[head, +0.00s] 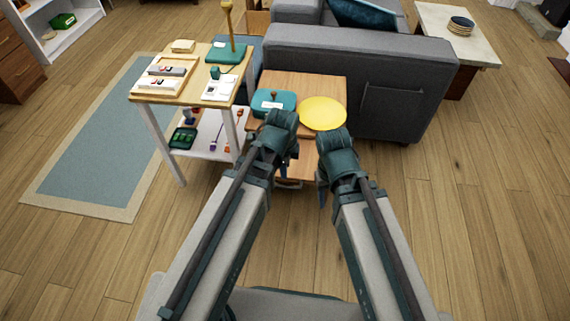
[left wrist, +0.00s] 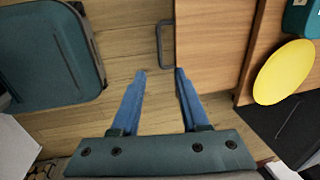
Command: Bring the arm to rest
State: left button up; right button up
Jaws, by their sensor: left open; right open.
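Both my arms reach forward from the bottom of the head view, bent down at the wrists in front of a small wooden cabinet (head: 330,84). My left gripper (head: 286,165) hangs at the cabinet's front, partly hidden by its own wrist. In the left wrist view, my left gripper (left wrist: 160,76) has its two blue fingers apart with nothing between them. Bare floor and a dark drawer handle (left wrist: 161,42) show beyond its tips. My right gripper (head: 322,192) points down beside it, open, with no object seen in it. Its fingers are mostly hidden by the wrist.
A yellow plate (head: 322,113) and a teal box (head: 264,104) sit on the cabinet, close to my wrists. A two-level table (head: 207,58) holding small items stands at the left. A grey sofa (head: 360,65) stands behind. The floor to the right is clear.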

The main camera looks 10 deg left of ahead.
dwell(0.4)
pick_arm(q)
jog(key=s+r+n+p, duration=0.3)
jog(key=r+n+p, duration=0.1)
jog(key=r+p, duration=0.2)
jog(key=s+d+r+n+g+y+p, duration=0.1)
jog(key=s+r+n+p, duration=0.2)
jog(key=r+n+p, duration=0.2)
jog(key=s+d+r+n+g+p, duration=0.1)
jog(key=s+r+n+p, duration=0.2)
jog(key=r+p, duration=0.6)
jog(key=shift+n, duration=1)
